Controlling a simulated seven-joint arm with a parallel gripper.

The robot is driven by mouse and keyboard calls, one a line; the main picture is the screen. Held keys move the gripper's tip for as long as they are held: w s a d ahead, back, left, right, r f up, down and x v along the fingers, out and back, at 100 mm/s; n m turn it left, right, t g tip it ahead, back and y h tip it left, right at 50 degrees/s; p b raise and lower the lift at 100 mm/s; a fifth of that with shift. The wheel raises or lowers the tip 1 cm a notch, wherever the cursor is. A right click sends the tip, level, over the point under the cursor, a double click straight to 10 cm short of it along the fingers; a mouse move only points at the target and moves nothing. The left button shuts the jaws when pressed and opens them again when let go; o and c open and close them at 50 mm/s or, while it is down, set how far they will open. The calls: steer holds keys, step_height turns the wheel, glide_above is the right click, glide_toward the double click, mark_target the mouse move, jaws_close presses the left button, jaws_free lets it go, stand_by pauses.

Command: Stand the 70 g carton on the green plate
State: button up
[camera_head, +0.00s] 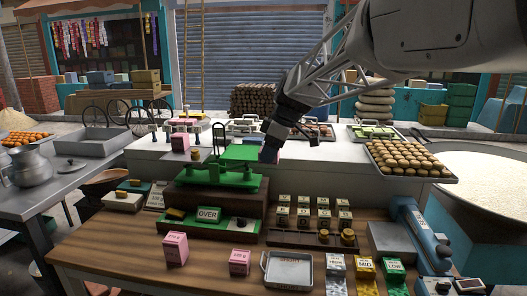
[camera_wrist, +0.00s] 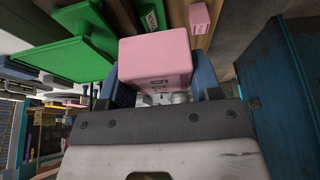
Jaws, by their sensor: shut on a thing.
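My gripper (camera_head: 270,154) is shut on a pink carton, with its blue fingers on either side of it. The held carton (camera_wrist: 155,62) fills the middle of the wrist view; its printed label is too unclear to read. In the head view it is mostly hidden by the gripper. The green plate (camera_head: 241,152) belongs to the green balance on a dark wooden stand, just left of my gripper. The plate also shows at left in the wrist view (camera_wrist: 68,50), beside the held carton. Its visible surface looks bare.
Pink cartons (camera_head: 175,249) and (camera_head: 239,263) stand on the wooden table, and another (camera_head: 179,143) on the white counter. A sign reading OVER (camera_head: 208,214) stands before the balance. A metal tray (camera_head: 288,272) and a weight rack (camera_head: 312,238) are nearby.

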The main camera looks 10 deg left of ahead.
glide_above(254, 157)
steer(key=d, duration=0.1)
steer(key=shift+s+d+f, duration=0.1)
steer(key=shift+d+f, duration=0.05)
steer(key=shift+f, duration=0.55)
steer(key=shift+f, duration=1.75)
steer(key=shift+f, duration=0.2)
steer(key=o, duration=0.9)
steer(key=shift+r, duration=0.1)
